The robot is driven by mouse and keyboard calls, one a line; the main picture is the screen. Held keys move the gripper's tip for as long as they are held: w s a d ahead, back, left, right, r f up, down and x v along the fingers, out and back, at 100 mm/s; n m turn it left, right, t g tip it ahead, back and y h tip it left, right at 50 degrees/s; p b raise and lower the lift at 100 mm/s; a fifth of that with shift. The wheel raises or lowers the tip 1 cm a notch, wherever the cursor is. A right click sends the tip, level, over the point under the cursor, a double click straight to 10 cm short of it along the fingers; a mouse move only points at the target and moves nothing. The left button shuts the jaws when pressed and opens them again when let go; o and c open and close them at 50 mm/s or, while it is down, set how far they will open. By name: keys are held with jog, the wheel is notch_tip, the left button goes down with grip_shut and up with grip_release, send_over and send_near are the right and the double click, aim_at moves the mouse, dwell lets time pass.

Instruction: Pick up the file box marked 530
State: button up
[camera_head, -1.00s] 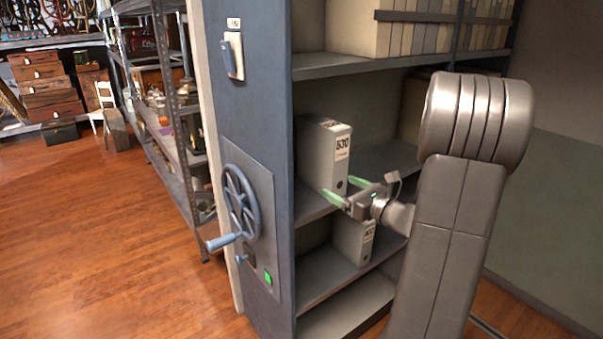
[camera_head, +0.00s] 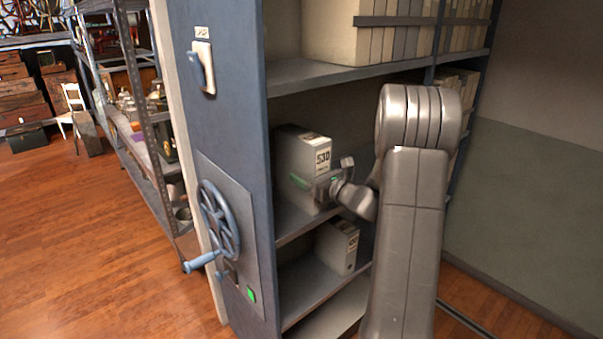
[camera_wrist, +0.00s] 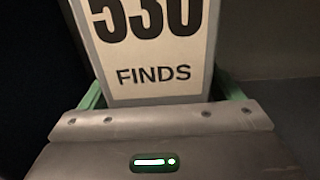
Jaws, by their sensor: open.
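The file box marked 530 (camera_head: 308,152) stands upright on the middle shelf of the blue-grey shelving unit, near its left end panel. In the wrist view its white label (camera_wrist: 158,75) reads "530 FINDS" and fills the upper middle. My gripper (camera_head: 313,184) is at the front of the box. Its green fingers are open, one on each side of the box, as the wrist view shows (camera_wrist: 160,95). I cannot tell whether either finger touches the box. The lower front of the box is hidden behind my gripper.
Another grey file box (camera_head: 338,246) stands on the shelf below. A row of cream files (camera_head: 385,42) fills the shelf above. The end panel carries a handwheel (camera_head: 218,220). Wooden floor (camera_head: 95,240) is clear at left.

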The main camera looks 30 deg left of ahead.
jog(key=shift+a, duration=0.15)
jog(key=c, duration=1.9)
jog(key=shift+o, duration=0.2)
jog(key=shift+w+r, duration=0.1)
jog(key=shift+r, duration=0.05)
